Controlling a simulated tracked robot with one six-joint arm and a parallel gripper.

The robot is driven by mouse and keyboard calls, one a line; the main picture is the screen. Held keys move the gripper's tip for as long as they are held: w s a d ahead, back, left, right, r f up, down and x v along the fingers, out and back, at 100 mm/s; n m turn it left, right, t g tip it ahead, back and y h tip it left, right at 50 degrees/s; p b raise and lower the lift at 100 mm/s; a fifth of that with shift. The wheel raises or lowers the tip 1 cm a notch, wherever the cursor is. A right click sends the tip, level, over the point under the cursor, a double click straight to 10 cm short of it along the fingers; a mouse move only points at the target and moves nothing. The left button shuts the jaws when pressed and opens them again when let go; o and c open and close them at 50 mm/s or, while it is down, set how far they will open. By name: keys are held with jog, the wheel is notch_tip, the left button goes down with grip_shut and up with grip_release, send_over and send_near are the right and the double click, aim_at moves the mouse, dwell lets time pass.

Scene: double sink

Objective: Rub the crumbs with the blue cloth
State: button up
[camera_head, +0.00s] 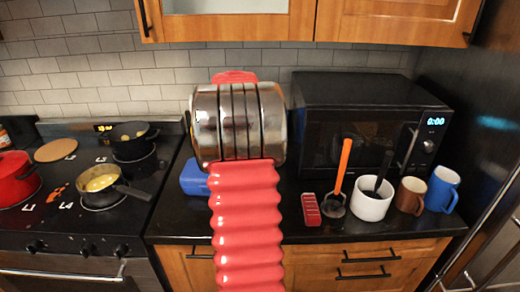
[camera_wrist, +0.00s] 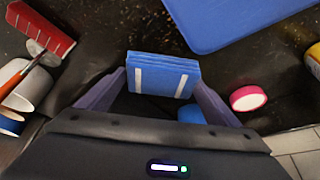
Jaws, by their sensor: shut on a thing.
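My gripper (camera_wrist: 160,88) shows in the wrist view with a finger on each side of the folded blue cloth (camera_wrist: 164,70), which has white stripes. It is shut on the cloth and holds it over the dark counter. Faint brown specks (camera_wrist: 150,28) lie on the counter beyond the cloth; I cannot tell for sure that they are the crumbs. In the head view my own arm hides the gripper, the cloth and the counter behind it.
A large blue flat thing (camera_wrist: 225,18) lies near the cloth. A red slotted thing (camera_head: 311,210), white cup (camera_head: 370,203), brown mug (camera_head: 409,195) and blue mug (camera_head: 442,190) stand right of my arm, before the microwave (camera_head: 360,125). The stove (camera_head: 70,215) is left.

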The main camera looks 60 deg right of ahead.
jog(key=shift+f, duration=2.6)
jog(key=shift+f, duration=0.9)
jog(key=shift+w+a+r, duration=0.1)
jog(key=shift+w+a, duration=0.2)
jog(key=shift+w, duration=0.3)
jog(key=shift+w+a+f, duration=0.1)
jog(key=shift+w+a, duration=0.2)
jog(key=shift+w, duration=0.3)
jog(key=shift+w+a+r, duration=0.1)
jog(key=shift+w+a, duration=0.2)
jog(key=shift+w, duration=0.3)
jog(key=shift+w+a+f, duration=0.1)
jog(key=shift+w+a, duration=0.4)
jog(key=shift+w, duration=0.4)
jog(key=shift+w+a+f, duration=0.1)
jog(key=shift+w+a, duration=0.35)
jog(key=shift+w, duration=0.5)
